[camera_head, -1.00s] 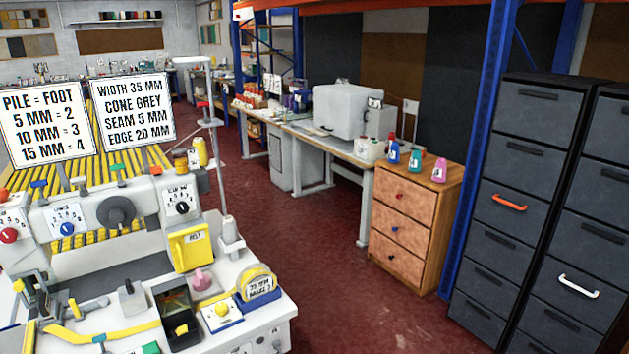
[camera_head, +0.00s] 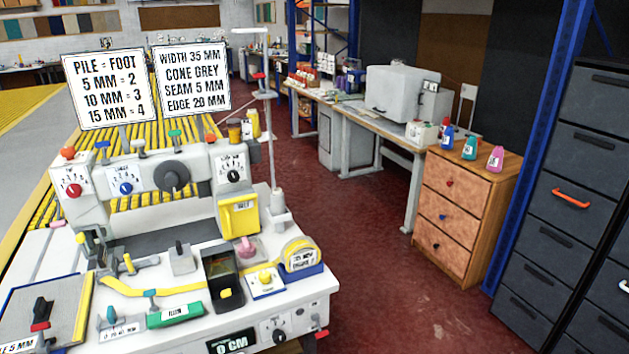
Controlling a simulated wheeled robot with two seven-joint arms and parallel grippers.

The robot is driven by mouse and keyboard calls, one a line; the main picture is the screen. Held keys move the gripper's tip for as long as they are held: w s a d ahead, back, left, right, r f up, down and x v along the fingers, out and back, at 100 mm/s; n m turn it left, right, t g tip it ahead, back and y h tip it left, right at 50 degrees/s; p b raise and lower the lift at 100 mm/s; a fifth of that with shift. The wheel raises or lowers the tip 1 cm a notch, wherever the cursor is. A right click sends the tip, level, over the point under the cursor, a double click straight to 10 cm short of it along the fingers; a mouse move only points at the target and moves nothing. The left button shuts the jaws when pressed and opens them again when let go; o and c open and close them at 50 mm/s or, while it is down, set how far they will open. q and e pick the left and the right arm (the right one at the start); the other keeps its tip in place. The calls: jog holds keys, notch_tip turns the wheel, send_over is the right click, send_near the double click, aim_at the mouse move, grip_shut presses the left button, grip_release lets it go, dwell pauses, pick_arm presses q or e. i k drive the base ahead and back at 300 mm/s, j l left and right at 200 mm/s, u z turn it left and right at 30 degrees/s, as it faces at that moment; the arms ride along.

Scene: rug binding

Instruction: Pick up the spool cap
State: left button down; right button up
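I cannot tell for sure which thing is the spool cap. A white cone (camera_head: 278,204) stands upright on a white base at the right rear corner of the sewing machine table, beside a tall thin post (camera_head: 270,140). A small pink rounded piece (camera_head: 246,248) sits on the table in front of the yellow box on the machine (camera_head: 172,178). A roll of yellow tape (camera_head: 299,255) lies in a blue holder to its right. Neither of my grippers is in view.
Two signs (camera_head: 104,90) stand behind the machine. A green box (camera_head: 175,313), a dark open box (camera_head: 221,273) and a yellow button (camera_head: 265,278) crowd the tabletop (camera_head: 300,295). Red floor (camera_head: 370,290) is free to the right, before a wooden drawer cabinet (camera_head: 465,205).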

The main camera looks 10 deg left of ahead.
aim_at(246, 250)
jog(key=i+l+u, duration=0.1)
jog(key=i+u, duration=0.2)
jog(key=i, duration=0.25)
jog(key=i+l+u, duration=0.3)
jog(key=i, duration=0.2)
jog(key=i+j, duration=0.05)
jog(key=j, duration=0.05)
